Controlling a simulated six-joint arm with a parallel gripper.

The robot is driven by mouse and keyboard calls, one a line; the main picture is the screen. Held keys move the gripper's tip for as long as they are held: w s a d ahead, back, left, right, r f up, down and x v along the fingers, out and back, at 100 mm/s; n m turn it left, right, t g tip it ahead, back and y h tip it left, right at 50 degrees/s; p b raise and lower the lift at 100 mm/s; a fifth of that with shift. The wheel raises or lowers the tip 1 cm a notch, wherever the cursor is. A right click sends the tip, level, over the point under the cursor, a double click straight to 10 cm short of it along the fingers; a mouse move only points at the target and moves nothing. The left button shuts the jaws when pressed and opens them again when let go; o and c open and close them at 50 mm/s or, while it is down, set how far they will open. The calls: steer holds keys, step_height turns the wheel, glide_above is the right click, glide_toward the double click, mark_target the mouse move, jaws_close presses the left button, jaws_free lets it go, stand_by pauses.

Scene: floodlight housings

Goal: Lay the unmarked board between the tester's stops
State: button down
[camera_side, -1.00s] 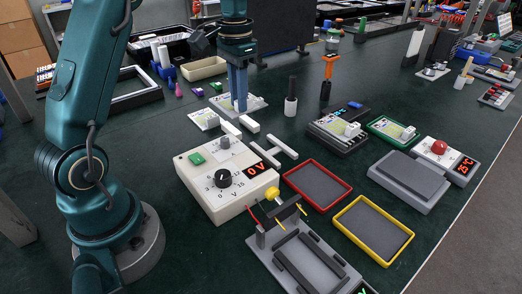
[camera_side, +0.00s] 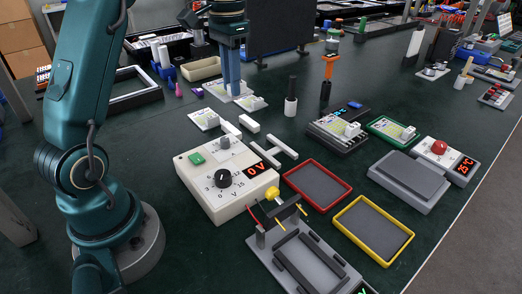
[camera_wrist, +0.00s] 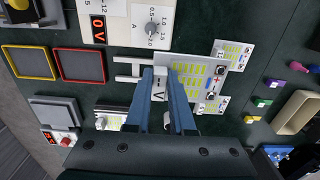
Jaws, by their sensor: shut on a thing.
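My gripper (camera_side: 232,86) is shut on a white board (camera_side: 219,93), by a pale block between the fingertips. In the wrist view my gripper (camera_wrist: 162,84) holds the board (camera_wrist: 190,74), which has yellow-green patches; its marking is too small to read surely. Two similar white boards, one to the left (camera_side: 204,119) and one to the right (camera_side: 252,103), lie on the table beside and below it. The grey tester (camera_side: 300,262) stands at the front with dark raised bars, red and yellow leads and a yellow knob. Nothing lies between its bars.
A cream supply box (camera_side: 222,185) with a dial and "0 V" display stands behind the tester. Red (camera_side: 316,186) and yellow (camera_side: 373,230) trays are empty. A grey plate unit (camera_side: 408,180), a black holder (camera_side: 337,132) and a green-edged board (camera_side: 391,130) are on the right.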

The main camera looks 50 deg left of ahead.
step_height(320, 180, up, 2)
steer(key=w+d, duration=0.1)
steer(key=d, duration=2)
steer(key=s+d, duration=0.5)
steer(key=d, duration=0.3)
steer(key=s+d, duration=0.5)
steer(key=d, duration=0.3)
steer(key=shift+w+a+f, duration=0.1)
steer(key=shift+a+f, duration=0.05)
steer(key=shift+f, duration=3.35)
steer(key=shift+w+a+f, duration=0.1)
steer(key=shift+f, duration=3.4)
steer(key=shift+f, duration=0.7)
steer(key=c, duration=0.7)
jaws_free()
steer(key=shift+r, duration=0.1)
